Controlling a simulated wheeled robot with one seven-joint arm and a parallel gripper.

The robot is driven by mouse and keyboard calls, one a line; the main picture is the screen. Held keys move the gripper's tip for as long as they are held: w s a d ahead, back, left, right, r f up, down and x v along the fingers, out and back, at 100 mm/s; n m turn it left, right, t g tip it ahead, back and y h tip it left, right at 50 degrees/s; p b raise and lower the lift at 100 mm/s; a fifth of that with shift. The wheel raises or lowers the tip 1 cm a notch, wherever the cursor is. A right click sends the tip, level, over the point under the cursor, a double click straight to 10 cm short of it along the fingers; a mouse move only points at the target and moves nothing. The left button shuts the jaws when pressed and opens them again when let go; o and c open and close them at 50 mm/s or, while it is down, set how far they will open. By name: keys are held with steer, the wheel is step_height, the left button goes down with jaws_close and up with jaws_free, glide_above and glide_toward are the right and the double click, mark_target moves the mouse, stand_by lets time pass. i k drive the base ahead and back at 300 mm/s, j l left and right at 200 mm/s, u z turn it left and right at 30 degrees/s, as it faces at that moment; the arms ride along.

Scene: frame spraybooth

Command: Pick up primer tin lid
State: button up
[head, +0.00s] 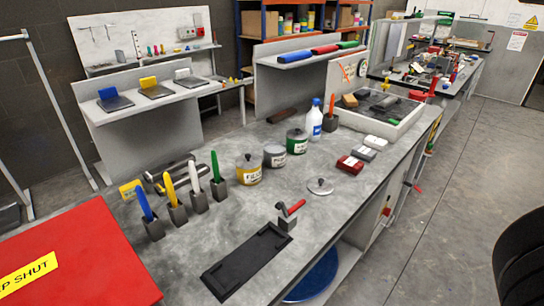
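A round grey metal lid (320,187) with a small knob lies flat on the grey workbench (345,205), apart from the tins. Three tins stand behind it to the left: a yellow-labelled one (249,173), a grey-labelled one (275,158) and a green-labelled one (297,144). The yellow and green tins show knobs on top. The labels are too small to read surely, so I cannot tell which is primer. My gripper is not seen.
A red-handled tool in a grey block (287,218) and a black tray (245,262) are in front of the lid. Red (350,164) and white boxes lie to its right. Several coloured tools stand upright at left. A dark rounded shape fills the right edge.

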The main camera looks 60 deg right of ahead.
mark_target(318, 186)
steer(key=z, duration=1.35)
